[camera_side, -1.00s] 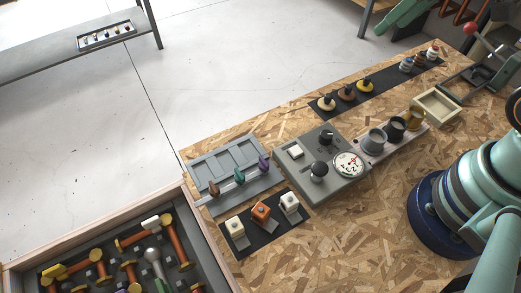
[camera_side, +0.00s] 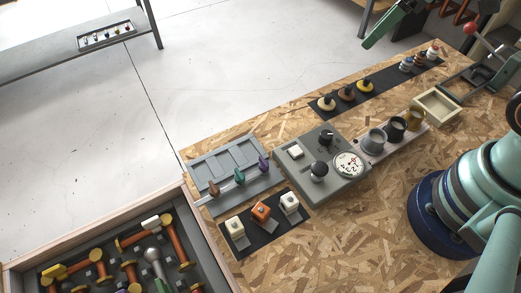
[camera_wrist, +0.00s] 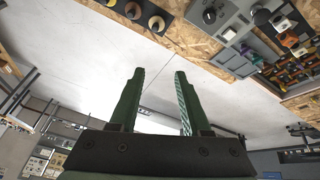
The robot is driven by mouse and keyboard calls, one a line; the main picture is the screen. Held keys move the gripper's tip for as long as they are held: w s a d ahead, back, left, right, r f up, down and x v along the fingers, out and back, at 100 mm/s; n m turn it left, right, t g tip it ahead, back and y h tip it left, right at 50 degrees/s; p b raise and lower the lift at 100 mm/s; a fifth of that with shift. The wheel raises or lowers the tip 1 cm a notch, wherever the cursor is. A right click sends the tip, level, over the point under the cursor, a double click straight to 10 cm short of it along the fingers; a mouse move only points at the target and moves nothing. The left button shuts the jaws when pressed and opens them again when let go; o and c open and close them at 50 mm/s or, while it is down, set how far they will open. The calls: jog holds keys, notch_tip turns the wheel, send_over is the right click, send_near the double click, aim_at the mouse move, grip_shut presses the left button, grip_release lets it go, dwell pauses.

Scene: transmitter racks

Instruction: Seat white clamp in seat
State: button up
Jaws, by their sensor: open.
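A white clamp (camera_side: 289,202) stands at the right end of a black mat, beside an orange clamp (camera_side: 260,211) and a cream clamp (camera_side: 235,226). Just behind them is a grey tray (camera_side: 258,188) with several shallow recesses along its back; I cannot tell for sure which place is the seat. My gripper (camera_wrist: 160,72) is open and empty in the wrist view, its green fingers apart over bare floor. In the side view part of my gripper shows at the top right, far from the clamps.
A grey control box (camera_side: 318,180) with knobs and a dial stands right of the clamps. Cups (camera_side: 396,128) stand beyond it, then an open wooden box (camera_side: 437,106). A deep bin (camera_side: 95,225) of colored parts is at lower left. Bare board lies in front of the mat.

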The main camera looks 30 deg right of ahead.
jog(key=a+f+n+g, duration=0.2)
jog(key=a+f+n, duration=0.1)
jog(key=a+n, duration=0.65)
jog(key=n+g, duration=0.3)
jog(key=n, duration=1.9)
send_over(290, 200)
notch_tip(290, 200, down, 8)
jog(key=shift+m+h, duration=0.25)
jog(key=shift+h, duration=0.05)
jog(key=shift+f, duration=6)
grip_shut()
